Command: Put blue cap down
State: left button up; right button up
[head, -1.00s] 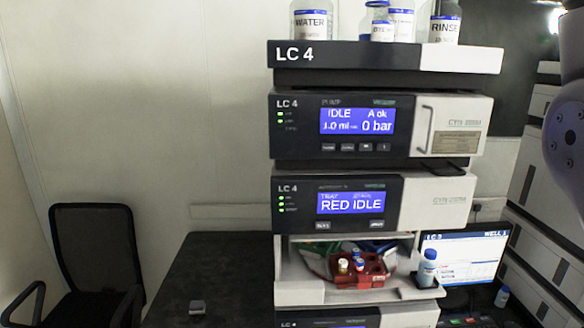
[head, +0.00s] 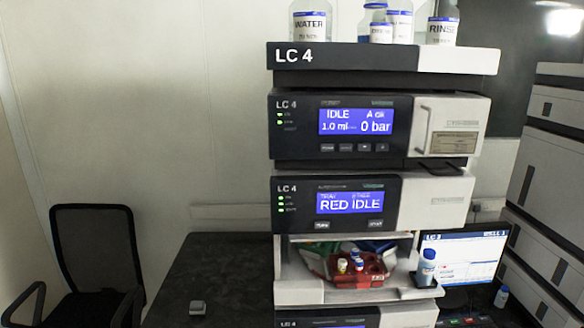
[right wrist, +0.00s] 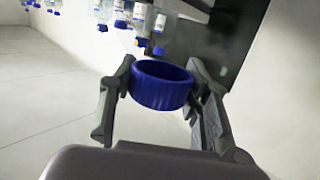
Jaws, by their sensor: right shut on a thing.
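The blue cap (right wrist: 162,88) is a ribbed ring-shaped cap, seen in the right wrist view. My right gripper (right wrist: 163,80) is shut on it, one finger at each side, and the cap hangs in free air with nothing touching it from below. Neither the cap nor my right gripper shows in the head view. My left gripper is in no view.
Bottles labelled WATER (head: 310,22) and RINSE (head: 442,28), with others between, stand on the LC 4 stack's top (head: 340,57). A red vial rack (head: 372,281) sits in the open bay. A small bottle (head: 426,268) stands beside it. The dark bench (head: 215,265) is mostly clear.

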jog(key=s+d+f+m+g+h, duration=0.2)
jog(key=s+d+f, duration=0.35)
jog(key=d, duration=0.25)
jog(key=w+a+f+m+g+h, duration=0.1)
jog(key=w+a+f, duration=0.25)
jog(key=w, duration=0.35)
jog(key=w+a+f, duration=0.3)
jog(key=w+f, duration=0.1)
jog(key=w, duration=0.3)
jog(key=w+a+f+n+t+y, duration=0.2)
jog(key=w+a+f, duration=0.3)
jog(key=a+f, duration=0.35)
jog(key=w+a+f+n+t+y, duration=0.1)
jog(key=w+a+f, duration=0.4)
jog(key=a+f, duration=0.35)
jog(key=s+a+f+n+t+y, duration=0.2)
jog(key=a+f+n+y, duration=0.15)
jog(key=a+f, duration=0.55)
jog(key=s+a+f+n+t+y, duration=0.1)
jog(key=s+a+f+n+y, duration=0.3)
jog(key=a+f, duration=0.55)
jog(key=s+a+f+n+y, duration=0.4)
jog(key=s+a+f+y, duration=0.4)
jog(key=s+a+f, duration=0.35)
jog(key=shift+a+r+m+h, duration=0.5)
jog(key=shift+a+m+h, duration=1.65)
jog(key=shift+a+h, duration=0.95)
notch_tip(320, 180, down, 14)
jog(key=b, duration=1.4)
jog(key=shift+f, duration=0.2)
